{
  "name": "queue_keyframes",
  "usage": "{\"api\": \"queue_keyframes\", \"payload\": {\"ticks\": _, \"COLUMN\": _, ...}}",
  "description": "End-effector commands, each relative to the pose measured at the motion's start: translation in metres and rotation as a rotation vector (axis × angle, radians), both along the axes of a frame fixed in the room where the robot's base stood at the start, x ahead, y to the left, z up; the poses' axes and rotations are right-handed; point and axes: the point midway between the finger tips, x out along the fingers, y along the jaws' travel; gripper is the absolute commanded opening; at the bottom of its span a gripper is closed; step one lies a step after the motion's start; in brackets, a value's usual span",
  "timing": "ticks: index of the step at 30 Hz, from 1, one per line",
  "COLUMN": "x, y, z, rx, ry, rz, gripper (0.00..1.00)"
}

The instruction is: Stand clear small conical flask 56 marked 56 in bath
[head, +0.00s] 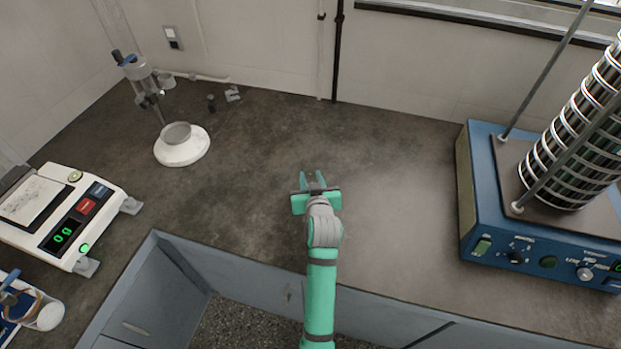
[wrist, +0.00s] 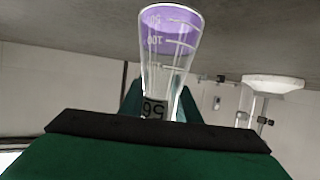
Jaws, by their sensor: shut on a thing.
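The clear conical flask (wrist: 168,50) fills the middle of the wrist view, which is upside down. Purple liquid lies at its base, and a dark label (wrist: 153,109) reading 56 is near its neck. My gripper (wrist: 160,105) is shut on the neck end of the flask, with a green finger on each side. In the head view my gripper (head: 313,182) is over the middle of the bench; the flask is hard to make out there. I cannot identify a bath in either view.
A balance (head: 60,215) reading 0 g stands at left. A stand with a white round base (head: 182,150) is at the back left. The blue sieve shaker (head: 480,200) stands at right. The bench (head: 270,130) between them is mostly clear. A blue object with a beaker (head: 45,314) is at lower left.

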Motion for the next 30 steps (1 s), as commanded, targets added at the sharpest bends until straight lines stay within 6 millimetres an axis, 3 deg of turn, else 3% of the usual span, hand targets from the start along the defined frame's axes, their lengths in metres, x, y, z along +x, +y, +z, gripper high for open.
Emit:
{"api": "queue_keyframes", "payload": {"ticks": 6, "x": 0.0, "y": 0.0, "z": -0.002, "rx": 0.0, "ry": -0.001, "rz": 0.0, "gripper": 0.03}}
{"api": "queue_keyframes", "payload": {"ticks": 7, "x": 0.0, "y": 0.0, "z": -0.002, "rx": 0.0, "ry": 0.0, "rz": 0.001, "gripper": 0.37}}
{"api": "queue_keyframes", "payload": {"ticks": 9, "x": 0.0, "y": 0.001, "z": -0.002, "rx": 0.0, "ry": 0.0, "rz": 0.001, "gripper": 0.48}}
{"api": "queue_keyframes", "payload": {"ticks": 20, "x": -0.001, "y": 0.001, "z": 0.001, "rx": 0.0, "ry": 0.0, "rz": 0.002, "gripper": 0.48}}
{"api": "queue_keyframes", "payload": {"ticks": 30, "x": -0.054, "y": -0.003, "z": 0.022, "rx": 0.001, "ry": -0.001, "rz": 0.003, "gripper": 0.48}}
